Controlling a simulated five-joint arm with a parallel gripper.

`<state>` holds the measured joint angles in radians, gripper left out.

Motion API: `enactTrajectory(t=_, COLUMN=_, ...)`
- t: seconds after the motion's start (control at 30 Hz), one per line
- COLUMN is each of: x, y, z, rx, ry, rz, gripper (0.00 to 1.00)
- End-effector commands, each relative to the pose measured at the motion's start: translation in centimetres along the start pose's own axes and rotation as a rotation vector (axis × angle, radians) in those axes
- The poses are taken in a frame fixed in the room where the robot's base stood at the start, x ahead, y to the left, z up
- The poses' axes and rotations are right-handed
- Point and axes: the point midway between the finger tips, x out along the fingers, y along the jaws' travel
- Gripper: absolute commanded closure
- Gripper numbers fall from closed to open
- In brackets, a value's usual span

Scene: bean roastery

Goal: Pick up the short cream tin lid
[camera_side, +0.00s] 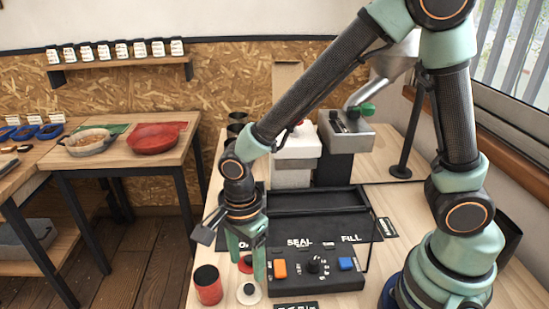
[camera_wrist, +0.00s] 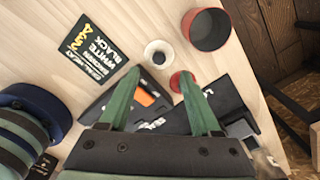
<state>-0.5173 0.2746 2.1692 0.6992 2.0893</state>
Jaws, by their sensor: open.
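The short cream tin lid (camera_side: 249,294) is a pale round disc with a dark centre, lying on the wooden table left of the black panel. In the wrist view the cream lid (camera_wrist: 158,46) is just beyond the fingertips, between their lines. My gripper (camera_side: 246,266) points down with its green fingers apart and nothing between them. The gripper (camera_wrist: 160,80) also shows in the wrist view, clear of the cream lid. A red lid (camera_wrist: 182,82) lies close by the right finger, and the red lid (camera_side: 245,263) is partly hidden by the fingers in the side view.
A red tin (camera_side: 207,286) with a dark top stands left of the cream lid. The black panel (camera_side: 330,285) has an orange and a blue button. A printed card (camera_wrist: 98,47) lies on the table. Bare wood surrounds the cream lid's outer side.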

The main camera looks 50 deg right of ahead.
Motion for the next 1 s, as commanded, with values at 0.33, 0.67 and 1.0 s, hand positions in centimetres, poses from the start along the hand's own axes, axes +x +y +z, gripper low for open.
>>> enactTrajectory(t=0.33, x=2.8, y=0.1, z=0.0, rx=-0.001, ry=0.001, rz=0.002, gripper=0.35)
enactTrajectory(t=0.67, x=6.6, y=0.2, z=0.0, rx=-0.001, ry=0.000, rz=0.001, gripper=0.35)
enactTrajectory(t=1.0, x=6.9, y=0.1, z=0.0, rx=-0.001, ry=-0.001, rz=-0.001, gripper=0.47)
